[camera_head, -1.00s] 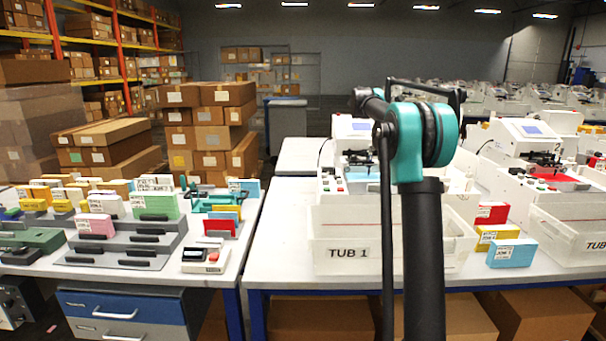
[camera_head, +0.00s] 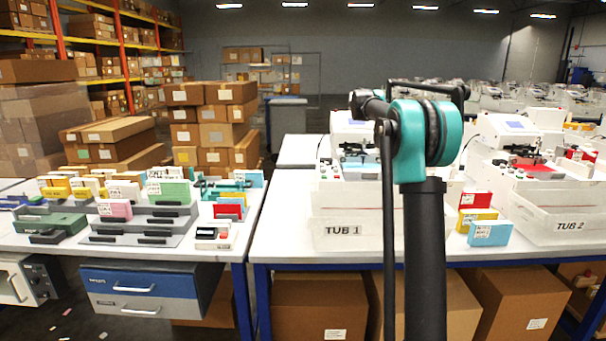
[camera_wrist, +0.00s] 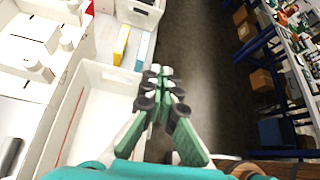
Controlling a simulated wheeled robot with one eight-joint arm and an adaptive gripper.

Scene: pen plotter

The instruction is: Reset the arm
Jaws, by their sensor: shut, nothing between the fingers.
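My arm stands raised in the middle of the head view, and its end is out of sight there. In the wrist view my gripper (camera_wrist: 165,85) has its green, dark-tipped fingers together with nothing between them. It hangs beside a white tub (camera_wrist: 105,78), over the dark floor by the table. I cannot tell its exact height.
TUB 1 (camera_head: 318,235) stands on the right table, partly behind my arm, with a plotter behind it. TUB 2 (camera_head: 545,228) is further right. Red, yellow and blue boxes (camera_head: 489,233) stand between. The left table bears grey racks (camera_head: 133,238). Cartons (camera_head: 318,308) lie below.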

